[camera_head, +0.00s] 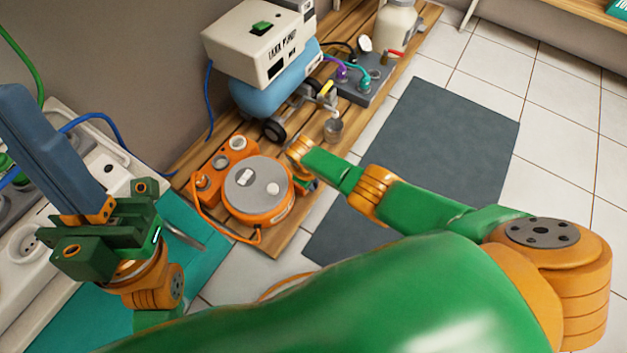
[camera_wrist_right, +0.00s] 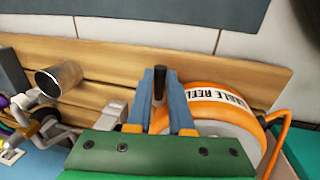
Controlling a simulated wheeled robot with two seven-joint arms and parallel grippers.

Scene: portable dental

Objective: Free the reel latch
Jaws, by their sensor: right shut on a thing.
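The orange cable reel (camera_head: 283,213) with a grey round top lies on the wooden platform in the head view. In the right wrist view the reel (camera_wrist_right: 203,92) is just right of my fingers and carries a "CABLE REEL" label. My right gripper (camera_wrist_right: 160,88) is shut on a dark upright piece, likely the reel latch (camera_wrist_right: 159,78), beside the reel's rim. In the head view my right gripper (camera_head: 307,184) is small and partly hidden at the reel's right edge. My left gripper (camera_head: 52,150) is raised at the left, away from the reel; its finger gap is hidden.
An orange cable runs at the reel's left. A white unit (camera_head: 40,270) stands at the left. A grey floor mat (camera_head: 430,140) lies clear at the right.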

